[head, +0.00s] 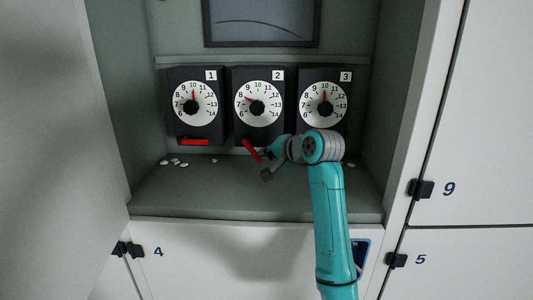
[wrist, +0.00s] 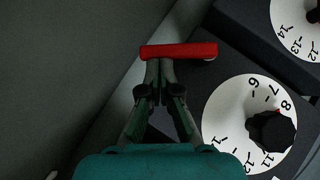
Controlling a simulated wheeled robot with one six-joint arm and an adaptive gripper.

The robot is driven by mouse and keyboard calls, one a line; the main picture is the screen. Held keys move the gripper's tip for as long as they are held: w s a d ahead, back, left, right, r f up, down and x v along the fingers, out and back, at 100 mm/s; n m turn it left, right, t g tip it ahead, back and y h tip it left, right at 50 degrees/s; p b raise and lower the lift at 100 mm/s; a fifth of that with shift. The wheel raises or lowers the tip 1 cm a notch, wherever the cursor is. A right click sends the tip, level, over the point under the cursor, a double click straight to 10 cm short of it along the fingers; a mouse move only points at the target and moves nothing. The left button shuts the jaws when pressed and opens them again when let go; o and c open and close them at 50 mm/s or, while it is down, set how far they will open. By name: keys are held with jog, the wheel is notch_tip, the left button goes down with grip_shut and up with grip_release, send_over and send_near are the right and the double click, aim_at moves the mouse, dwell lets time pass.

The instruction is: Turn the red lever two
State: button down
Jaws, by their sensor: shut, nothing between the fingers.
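Box two (head: 258,107) is the middle of three black boxes with white dials. Its red pointer points left, near 8. Its red lever (head: 252,150) sticks out from the lower edge, slanting down to the right. In the wrist view the red lever (wrist: 180,51) lies across the tips of my gripper (wrist: 158,66). The fingers are shut with nothing between them, their tips at or just under the lever's left part. Contact cannot be told for sure. Dial two (wrist: 245,115) is right of the fingers. In the head view my wrist hides most of the gripper.
Box one (head: 194,105) has a level red lever (head: 195,142). Box three (head: 324,100) stands at right, its lower edge hidden by my arm. Small white bits (head: 174,162) lie on the shelf (head: 190,195). Niche walls and cabinet doors (head: 480,120) bound the space.

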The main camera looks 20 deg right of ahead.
jog(key=shift+f, duration=0.25)
jog(key=shift+w+a+f+m+t+y, duration=0.1)
jog(key=shift+a+f+m+t+y, duration=0.2)
jog(key=shift+f+m+t+y, duration=0.25)
jog(key=shift+w+a+f+m+t+y, duration=0.1)
jog(key=shift+a+f+m+t+y, duration=0.2)
jog(key=shift+m+t+y, duration=0.25)
jog(key=shift+w+a+f, duration=0.15)
jog(key=shift+a+f, duration=0.25)
jog(key=shift+a, duration=0.1)
jog(key=shift+a+f, duration=0.1)
